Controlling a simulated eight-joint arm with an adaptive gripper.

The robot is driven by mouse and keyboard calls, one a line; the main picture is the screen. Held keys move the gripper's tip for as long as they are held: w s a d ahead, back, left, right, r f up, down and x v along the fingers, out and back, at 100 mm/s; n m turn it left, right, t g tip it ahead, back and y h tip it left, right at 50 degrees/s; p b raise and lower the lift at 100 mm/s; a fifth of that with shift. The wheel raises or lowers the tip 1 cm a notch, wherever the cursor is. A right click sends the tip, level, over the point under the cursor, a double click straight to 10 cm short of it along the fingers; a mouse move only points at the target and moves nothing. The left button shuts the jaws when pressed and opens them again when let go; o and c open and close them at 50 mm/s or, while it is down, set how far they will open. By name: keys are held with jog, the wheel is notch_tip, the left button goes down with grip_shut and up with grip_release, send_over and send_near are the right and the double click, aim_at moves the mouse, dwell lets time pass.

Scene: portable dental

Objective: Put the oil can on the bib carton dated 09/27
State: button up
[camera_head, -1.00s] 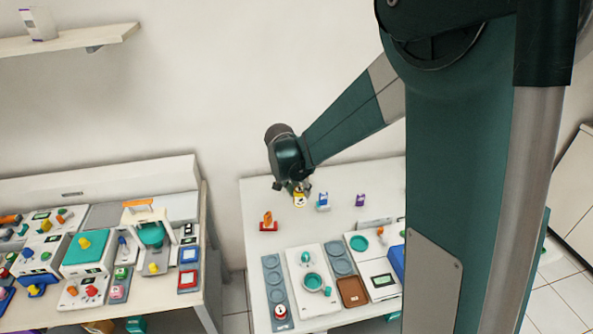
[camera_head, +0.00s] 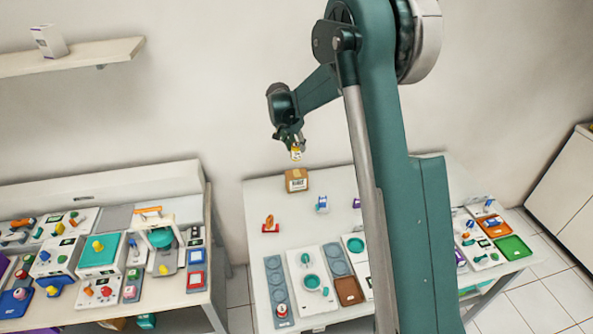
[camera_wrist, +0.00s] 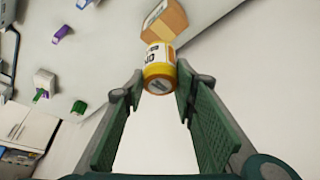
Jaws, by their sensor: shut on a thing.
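The oil can (camera_head: 296,155) is small and yellow-orange with a white label. In the wrist view the can (camera_wrist: 159,70) sits between the two fingertips, its end towards the camera. My gripper (camera_head: 295,147) is shut on it and holds it in the air above a brown carton (camera_head: 296,180) with a white label, standing at the back of the table. In the wrist view the carton (camera_wrist: 164,20) shows just beyond the can. A gap between them shows in the head view. The date on the carton is too small to read.
A red-based orange item (camera_head: 270,224) and a blue-and-white item (camera_head: 322,204) stand in front of the carton, either side. Trays and devices fill the table's front. A crowded second table (camera_head: 205,255) stands left. A wall shelf (camera_head: 75,62) holds a white box (camera_head: 49,41).

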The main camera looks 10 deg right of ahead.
aim_at(297, 153)
jog(key=shift+w+d+r, duration=0.2)
jog(key=shift+w, duration=0.6)
jog(key=shift+f, duration=0.1)
jog(key=shift+f+p, duration=0.3)
jog(key=shift+f, duration=2.7)
jog(key=shift+f, duration=1.9)
jog(key=shift+f, duration=0.15)
jog(key=o, duration=0.9)
jog(key=shift+r, duration=0.2)
